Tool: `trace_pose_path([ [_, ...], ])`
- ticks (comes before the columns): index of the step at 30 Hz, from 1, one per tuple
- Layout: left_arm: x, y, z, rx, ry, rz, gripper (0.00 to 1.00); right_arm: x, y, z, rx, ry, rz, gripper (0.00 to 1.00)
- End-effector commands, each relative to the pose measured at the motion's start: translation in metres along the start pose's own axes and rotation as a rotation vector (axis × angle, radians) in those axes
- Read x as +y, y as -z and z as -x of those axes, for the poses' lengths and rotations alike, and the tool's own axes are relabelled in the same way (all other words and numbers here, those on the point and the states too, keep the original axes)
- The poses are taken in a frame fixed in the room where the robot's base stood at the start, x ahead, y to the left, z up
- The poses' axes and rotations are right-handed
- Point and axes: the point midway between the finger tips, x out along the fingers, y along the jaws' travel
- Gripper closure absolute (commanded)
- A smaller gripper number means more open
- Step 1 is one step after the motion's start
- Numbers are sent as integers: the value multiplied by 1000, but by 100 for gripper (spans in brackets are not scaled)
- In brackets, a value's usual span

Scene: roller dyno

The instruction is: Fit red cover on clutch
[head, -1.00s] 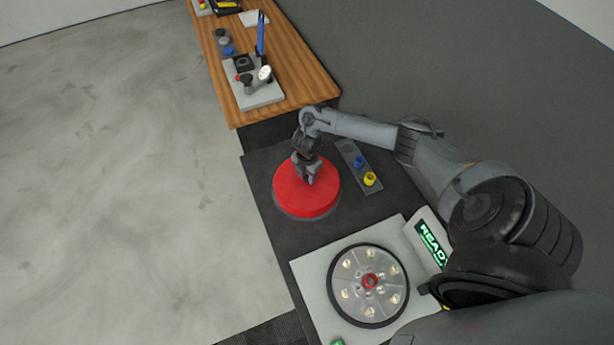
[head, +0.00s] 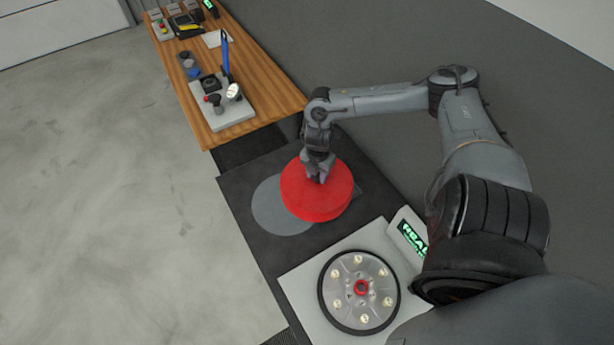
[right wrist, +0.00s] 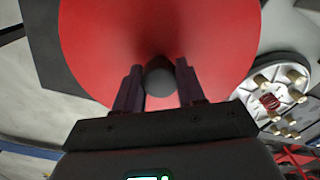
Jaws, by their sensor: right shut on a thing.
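The red cover (head: 312,202) is a round disc held above the dark mat in the head view. My right gripper (head: 318,177) is shut on its dark central knob, and the right wrist view shows that knob (right wrist: 159,80) between the two fingers (right wrist: 159,88). The clutch (head: 350,300), a round metal plate with a black rim, several brass-coloured studs and a red centre, sits on a pale plate nearer the front. It also shows in the right wrist view (right wrist: 275,100), apart from the cover. My left gripper is not in view.
A grey disc spot (head: 272,212) lies bare on the dark mat (head: 237,192) left of the cover. A panel with green lettering (head: 412,236) stands by the pale plate (head: 300,280). A wooden bench (head: 262,82) with a grey fixture (head: 235,115) is farther back.

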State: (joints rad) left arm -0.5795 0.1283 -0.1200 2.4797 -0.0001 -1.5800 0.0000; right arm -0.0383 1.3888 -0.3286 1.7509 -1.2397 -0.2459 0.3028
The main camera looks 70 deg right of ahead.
Motion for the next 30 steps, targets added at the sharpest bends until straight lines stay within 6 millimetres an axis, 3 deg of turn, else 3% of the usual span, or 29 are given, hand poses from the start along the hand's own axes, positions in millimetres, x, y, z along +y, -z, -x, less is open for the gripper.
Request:
trace_pose_path([
  [7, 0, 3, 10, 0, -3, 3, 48, -8, -3, 16, 0, 0, 3, 100],
  [18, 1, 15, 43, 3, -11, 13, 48, -9, -3, 50, 2, -1, 4, 100],
  [30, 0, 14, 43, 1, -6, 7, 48, -9, -3, 50, 2, -1, 4, 100],
])
